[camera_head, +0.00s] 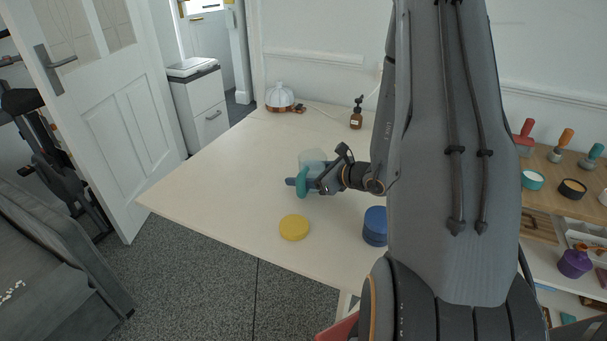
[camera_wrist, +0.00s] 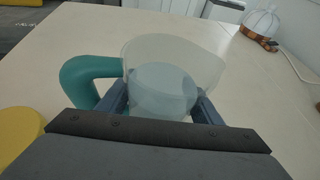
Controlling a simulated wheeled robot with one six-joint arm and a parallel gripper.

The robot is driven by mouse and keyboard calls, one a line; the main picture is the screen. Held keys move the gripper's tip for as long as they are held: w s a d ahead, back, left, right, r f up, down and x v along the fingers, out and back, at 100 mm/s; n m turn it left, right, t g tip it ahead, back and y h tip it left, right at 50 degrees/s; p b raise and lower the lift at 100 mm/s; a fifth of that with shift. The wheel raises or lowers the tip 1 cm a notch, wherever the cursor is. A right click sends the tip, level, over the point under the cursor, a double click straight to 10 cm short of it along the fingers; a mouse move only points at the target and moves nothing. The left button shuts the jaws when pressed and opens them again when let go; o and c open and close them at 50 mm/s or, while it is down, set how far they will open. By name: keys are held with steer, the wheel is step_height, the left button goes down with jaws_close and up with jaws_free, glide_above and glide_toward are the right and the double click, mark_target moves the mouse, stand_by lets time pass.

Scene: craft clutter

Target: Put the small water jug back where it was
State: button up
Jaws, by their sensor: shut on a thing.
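The small water jug is a clear, see-through cup with a teal handle. In the head view the jug (camera_head: 312,157) is at my gripper (camera_head: 310,180), over the middle of the pale table (camera_head: 225,165). In the wrist view the jug (camera_wrist: 172,75) sits between the two fingers of my gripper (camera_wrist: 165,108), with its handle to the left. My gripper is shut on the jug. The jug looks upright. I cannot tell whether its base touches the table.
A yellow round lid (camera_head: 294,227) lies at the table's front edge, and a blue round container (camera_head: 375,226) stands to its right. A brown pump bottle (camera_head: 356,113) and a white domed object (camera_head: 280,97) stand at the back. The table's left part is clear.

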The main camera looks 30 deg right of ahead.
stand_by(0.3)
steer(key=o, duration=1.4)
steer(key=shift+f, duration=0.15)
steer(key=shift+r, duration=0.25)
steer(key=v, duration=1.2)
steer(key=shift+f+b, duration=0.15)
steer(key=shift+b, duration=0.15)
